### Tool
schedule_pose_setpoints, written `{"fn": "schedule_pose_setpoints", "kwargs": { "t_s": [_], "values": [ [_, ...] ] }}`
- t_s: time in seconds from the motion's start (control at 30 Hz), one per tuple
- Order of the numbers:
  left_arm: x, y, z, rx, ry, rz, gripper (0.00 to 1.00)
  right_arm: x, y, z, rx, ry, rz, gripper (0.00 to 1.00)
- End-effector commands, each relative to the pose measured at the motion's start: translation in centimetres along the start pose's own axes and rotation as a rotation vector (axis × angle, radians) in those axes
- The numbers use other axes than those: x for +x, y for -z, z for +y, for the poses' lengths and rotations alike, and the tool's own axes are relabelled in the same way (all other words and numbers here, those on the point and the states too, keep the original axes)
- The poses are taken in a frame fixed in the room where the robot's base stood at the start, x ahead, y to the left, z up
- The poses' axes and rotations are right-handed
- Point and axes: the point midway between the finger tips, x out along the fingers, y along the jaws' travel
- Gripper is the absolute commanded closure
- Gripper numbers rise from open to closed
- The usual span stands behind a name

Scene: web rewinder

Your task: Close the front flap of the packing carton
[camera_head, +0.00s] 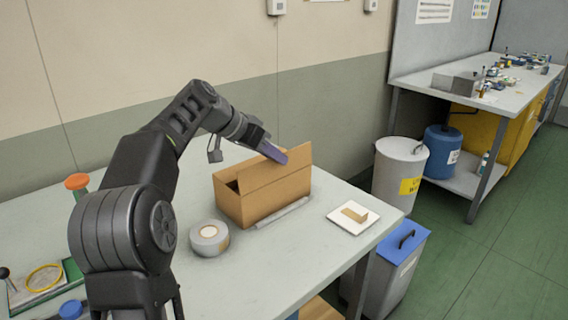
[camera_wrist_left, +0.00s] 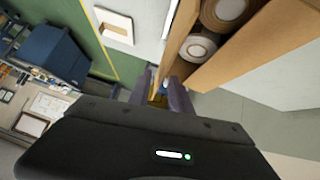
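The brown packing carton (camera_head: 262,205) stands on the light table, with its top open. My right gripper is in neither view.
A tape roll (camera_head: 209,238) and a thin bar (camera_head: 282,213) lie before the carton. A white tile with a brown piece (camera_head: 353,215) lies to the right. Bins (camera_head: 399,170) stand beyond the table's right edge. The wall is close behind.

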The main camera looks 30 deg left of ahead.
Motion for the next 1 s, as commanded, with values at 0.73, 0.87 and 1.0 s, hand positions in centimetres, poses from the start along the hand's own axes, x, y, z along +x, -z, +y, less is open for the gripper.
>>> {"fn": "schedule_pose_setpoints", "kwargs": {
  "t_s": [0.73,0.87,1.0],
  "values": [
    [4.2,0.0,0.0,0.001,0.000,0.000,0.86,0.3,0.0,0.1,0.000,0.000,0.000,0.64],
    [4.2,0.0,0.0,0.001,0.000,0.000,0.97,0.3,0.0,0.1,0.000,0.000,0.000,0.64],
    [4.1,0.0,0.0,0.001,0.000,0.000,1.00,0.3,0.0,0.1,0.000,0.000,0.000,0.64]
  ]
}}
